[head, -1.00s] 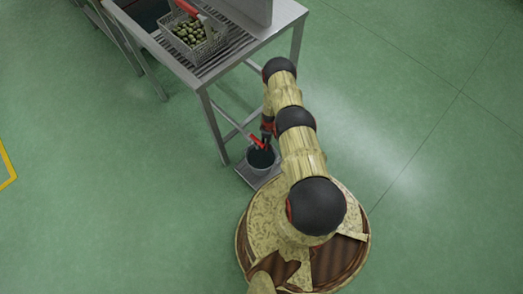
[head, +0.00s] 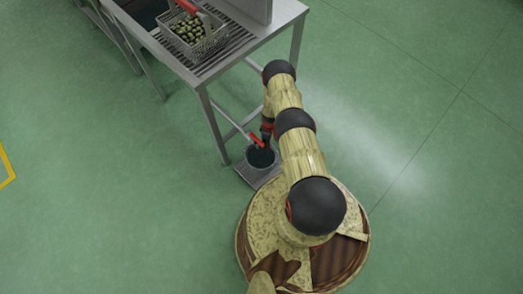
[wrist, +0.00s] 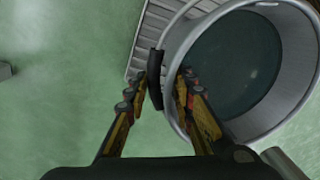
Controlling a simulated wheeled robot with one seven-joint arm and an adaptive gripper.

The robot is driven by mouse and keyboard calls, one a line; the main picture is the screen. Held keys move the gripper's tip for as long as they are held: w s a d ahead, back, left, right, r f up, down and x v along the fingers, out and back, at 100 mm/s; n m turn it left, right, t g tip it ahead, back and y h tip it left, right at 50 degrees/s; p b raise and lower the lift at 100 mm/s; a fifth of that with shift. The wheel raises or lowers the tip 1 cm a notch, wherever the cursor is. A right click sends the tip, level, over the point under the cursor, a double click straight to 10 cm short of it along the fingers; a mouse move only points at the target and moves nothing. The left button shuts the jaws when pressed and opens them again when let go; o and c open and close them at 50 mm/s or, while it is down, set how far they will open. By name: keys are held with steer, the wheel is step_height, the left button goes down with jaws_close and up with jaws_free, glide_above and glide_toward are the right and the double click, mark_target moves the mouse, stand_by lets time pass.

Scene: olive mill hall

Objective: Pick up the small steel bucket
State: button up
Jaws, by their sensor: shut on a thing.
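The small steel bucket (head: 249,163) is round and grey, with dark contents that look like liquid. It is upright at the slatted metal tray on the floor; whether it touches the tray is unclear. In the wrist view the bucket (wrist: 300,105) fills the right side, and its black handle grip (wrist: 155,80) lies between the fingers. My gripper (wrist: 154,100) is shut on the bucket at its near rim, one finger outside and the other overlapping the opening. Whether it holds the grip, the wall or both is unclear. In the head view my arm partly hides the gripper (head: 261,140).
The slatted tray (head: 246,176) lies beside a steel table (head: 255,45), whose leg (head: 212,125) is close behind the bucket. A wire basket of olives (head: 212,47) with a red handle stands on the table. The green floor is open left and right.

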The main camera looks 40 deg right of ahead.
steer(key=shift+s+a, duration=0.15)
jaws_close()
steer(key=shift+r, duration=0.15)
stand_by(0.6)
